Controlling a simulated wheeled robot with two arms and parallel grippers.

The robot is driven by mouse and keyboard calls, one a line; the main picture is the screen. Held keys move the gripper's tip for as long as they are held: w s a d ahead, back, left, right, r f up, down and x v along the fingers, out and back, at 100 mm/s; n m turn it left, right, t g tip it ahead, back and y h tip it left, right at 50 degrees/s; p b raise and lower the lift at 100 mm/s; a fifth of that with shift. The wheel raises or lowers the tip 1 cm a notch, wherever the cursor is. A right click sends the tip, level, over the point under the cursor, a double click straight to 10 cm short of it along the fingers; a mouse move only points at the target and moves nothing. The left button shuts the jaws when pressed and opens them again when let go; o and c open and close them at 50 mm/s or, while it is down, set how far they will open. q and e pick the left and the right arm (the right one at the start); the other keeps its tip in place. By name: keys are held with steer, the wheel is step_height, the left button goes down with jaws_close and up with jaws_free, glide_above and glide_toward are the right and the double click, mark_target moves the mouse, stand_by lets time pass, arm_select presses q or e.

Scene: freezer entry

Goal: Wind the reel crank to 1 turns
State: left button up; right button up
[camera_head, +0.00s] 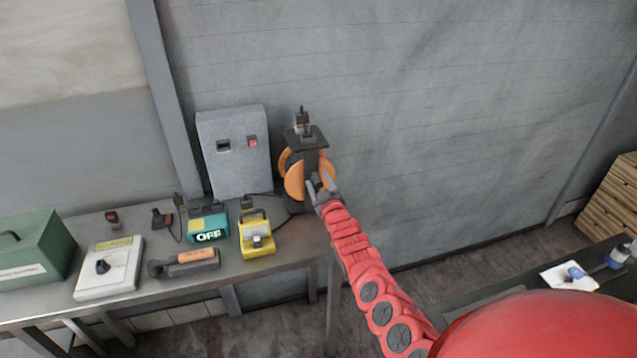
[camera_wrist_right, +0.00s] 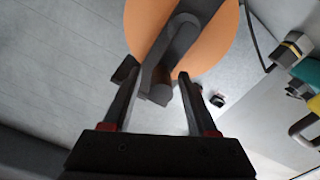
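The reel has an orange disc (camera_head: 294,182) and a dark frame, and stands at the right end of the grey workbench. In the right wrist view its orange disc (camera_wrist_right: 215,45) fills the top. A dark grey crank arm (camera_wrist_right: 153,62) runs down from the hub to a short brownish knob (camera_wrist_right: 161,93). My right gripper (camera_head: 322,184) is at the front of the reel. In the wrist view its open fingers (camera_wrist_right: 157,72) stand on either side of the knob, with visible gaps. My left gripper is not in view.
A grey box with a red switch (camera_head: 253,141) stands behind the bench. A yellow device (camera_head: 256,236), a teal unit reading OFF (camera_head: 208,225), a white switch box (camera_head: 109,268) and a green case (camera_head: 30,248) stand left of the reel. Wall lies behind.

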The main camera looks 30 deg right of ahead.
stand_by(0.3)
steer(key=shift+s+f, duration=0.2)
steer(key=shift+s, duration=0.25)
steer(key=shift+s+a+f+p, duration=0.1)
steer(key=shift+s+p, duration=0.15)
steer(key=shift+p, duration=0.05)
steer(key=shift+s, duration=0.3)
steer(key=p+v, duration=0.3)
steer(key=r+p+v, duration=0.1)
steer(key=p, duration=0.1)
steer(key=shift+s+a, duration=0.15)
steer(key=shift+s, duration=0.2)
steer(key=shift+p+v, duration=1.55)
steer(key=shift+v, duration=1.05)
steer(key=shift+f, duration=0.2)
